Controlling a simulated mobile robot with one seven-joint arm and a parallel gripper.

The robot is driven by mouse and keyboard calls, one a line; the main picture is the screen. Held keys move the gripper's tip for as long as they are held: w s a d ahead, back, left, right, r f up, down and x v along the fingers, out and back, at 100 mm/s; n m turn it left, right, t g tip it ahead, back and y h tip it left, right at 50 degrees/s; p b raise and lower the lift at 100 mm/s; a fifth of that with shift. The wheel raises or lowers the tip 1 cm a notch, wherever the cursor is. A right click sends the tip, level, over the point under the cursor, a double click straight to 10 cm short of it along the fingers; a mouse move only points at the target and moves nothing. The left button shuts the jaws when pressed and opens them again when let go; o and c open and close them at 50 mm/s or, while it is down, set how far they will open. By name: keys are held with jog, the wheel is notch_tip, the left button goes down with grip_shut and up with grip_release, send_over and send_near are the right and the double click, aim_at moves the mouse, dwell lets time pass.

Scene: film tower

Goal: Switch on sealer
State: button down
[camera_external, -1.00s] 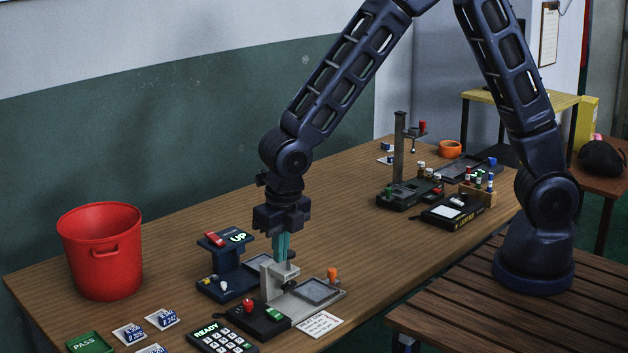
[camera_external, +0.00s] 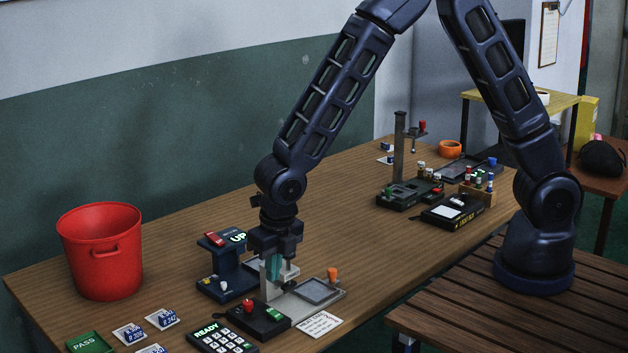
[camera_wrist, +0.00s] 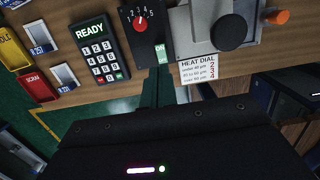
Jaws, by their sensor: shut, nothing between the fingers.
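The sealer (camera_external: 308,295) is a light grey press with a flat plate and a black control box (camera_external: 257,322) at its front left. The box carries a red heat dial (camera_external: 248,306) and a green-and-white switch (camera_external: 275,314). In the wrist view the dial (camera_wrist: 140,23) has numbers around it, and the switch (camera_wrist: 160,54) sits at the box's lower right corner; its lettering is too small to read surely. My gripper (camera_external: 274,276) is shut and empty, pointing down above and behind the switch in the external view. Whether its tips touch anything is unclear.
A keypad (camera_external: 221,337) showing READY stands left of the sealer, and a heat dial card (camera_external: 319,324) lies at its front. A dark device (camera_external: 225,275) with an UP display stands close behind. A red bucket (camera_external: 101,255) is at far left. Bare tabletop (camera_external: 350,220) lies behind right.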

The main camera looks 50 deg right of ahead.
aim_at(272, 310)
jog(key=f, duration=0.5)
jog(key=w+f, duration=0.1)
jog(key=f, duration=0.2)
jog(key=shift+w+f, duration=0.1)
jog(key=shift+w, duration=0.05)
jog(key=shift+f, duration=0.15)
dwell(0.5)
jog(key=shift+s, duration=0.9)
